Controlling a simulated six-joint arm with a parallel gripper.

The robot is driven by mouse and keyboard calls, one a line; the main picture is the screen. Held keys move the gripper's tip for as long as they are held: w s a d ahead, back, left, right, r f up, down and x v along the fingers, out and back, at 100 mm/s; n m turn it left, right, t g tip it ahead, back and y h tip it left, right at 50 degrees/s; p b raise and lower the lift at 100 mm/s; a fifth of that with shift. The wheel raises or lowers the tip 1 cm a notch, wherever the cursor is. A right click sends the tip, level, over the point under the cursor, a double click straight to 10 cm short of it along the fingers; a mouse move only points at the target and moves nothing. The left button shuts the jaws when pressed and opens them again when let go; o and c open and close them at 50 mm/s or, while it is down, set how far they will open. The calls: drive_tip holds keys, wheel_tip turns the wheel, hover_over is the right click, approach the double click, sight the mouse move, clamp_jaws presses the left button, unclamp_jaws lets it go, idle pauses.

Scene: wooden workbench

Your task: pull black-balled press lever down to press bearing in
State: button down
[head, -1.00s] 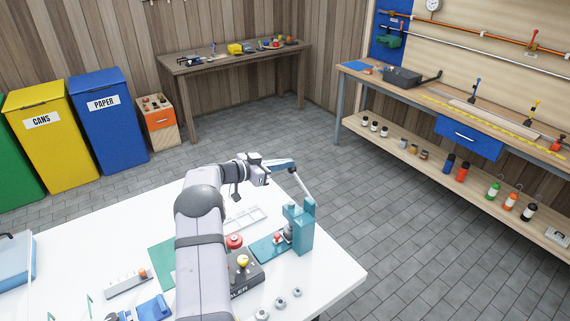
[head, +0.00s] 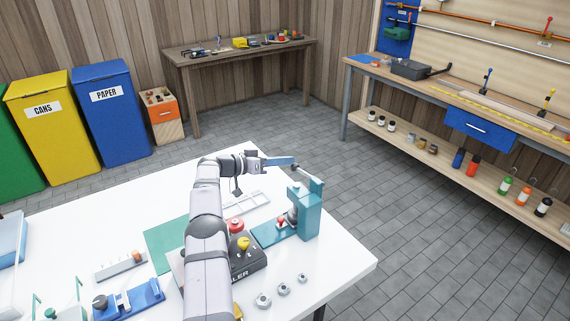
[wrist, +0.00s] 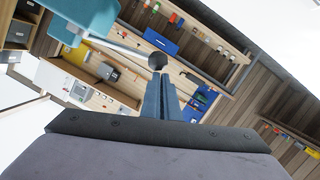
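The teal press (head: 307,212) stands near the right edge of the white table. Its pale lever rod (head: 312,178) slopes up and left from the press top to my gripper (head: 294,164). In the wrist view the rod (wrist: 118,48) runs from the teal press body (wrist: 92,14) to the black ball (wrist: 157,61). My gripper (wrist: 161,78) has its blue fingers close together, with the ball right at their tips. The ball does not appear to be between the fingers; whether they touch it is unclear. The bearing cannot be made out under the ram.
A dark control box (head: 246,257) with red and yellow buttons is left of the press. Several nuts (head: 264,300) lie in front. A pale tray (head: 246,204) lies behind. A blue fixture (head: 130,300) is at front left. The right front corner is clear.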

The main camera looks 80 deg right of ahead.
drive_tip(key=shift+f+b, duration=0.7)
drive_tip(key=shift+f, duration=0.65)
drive_tip(key=v, duration=0.7)
drive_tip(key=shift+a+r+b, duration=0.15)
drive_tip(key=shift+b, duration=0.25)
drive_tip(key=shift+w, duration=0.1)
